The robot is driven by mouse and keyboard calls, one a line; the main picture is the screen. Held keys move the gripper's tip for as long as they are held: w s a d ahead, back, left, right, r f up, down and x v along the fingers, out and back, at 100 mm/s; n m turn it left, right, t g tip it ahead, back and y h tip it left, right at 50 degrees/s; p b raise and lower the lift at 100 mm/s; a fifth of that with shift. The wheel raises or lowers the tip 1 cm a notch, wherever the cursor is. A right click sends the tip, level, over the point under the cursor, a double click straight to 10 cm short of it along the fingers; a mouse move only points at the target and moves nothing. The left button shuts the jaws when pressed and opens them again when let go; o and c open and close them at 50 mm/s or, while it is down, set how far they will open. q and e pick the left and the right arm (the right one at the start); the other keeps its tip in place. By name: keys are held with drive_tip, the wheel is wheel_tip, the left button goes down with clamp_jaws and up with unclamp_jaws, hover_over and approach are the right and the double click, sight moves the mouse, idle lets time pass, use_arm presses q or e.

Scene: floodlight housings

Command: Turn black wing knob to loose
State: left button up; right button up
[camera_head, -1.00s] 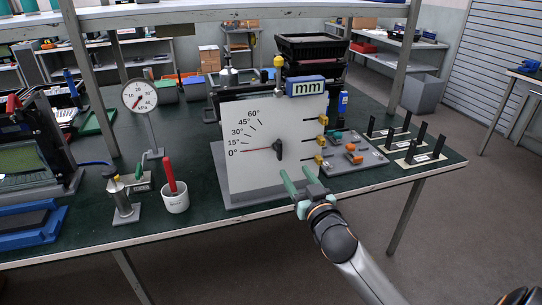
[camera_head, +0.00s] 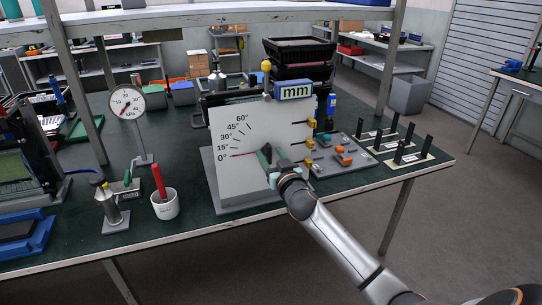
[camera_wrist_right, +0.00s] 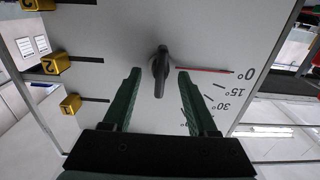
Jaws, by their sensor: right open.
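The black wing knob (camera_wrist_right: 160,66) sits on the white angle-scale panel (camera_head: 228,126), with its red pointer (camera_wrist_right: 205,70) at the 0° mark. In the right wrist view my right gripper (camera_wrist_right: 158,78) is open, its two green fingers on either side of the knob with gaps to both. In the head view my right gripper (camera_head: 271,157) is at the panel's lower middle and partly covers the knob. Whether the fingertips touch the panel cannot be told. My left gripper is not in view.
A grey plate with orange and teal parts (camera_head: 342,158) and black upright pieces (camera_head: 398,150) stand to the right. A white cup with a red-handled tool (camera_head: 166,207) and a dial gauge (camera_head: 127,102) stand left.

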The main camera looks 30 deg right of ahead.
clamp_jaws()
idle(0.4)
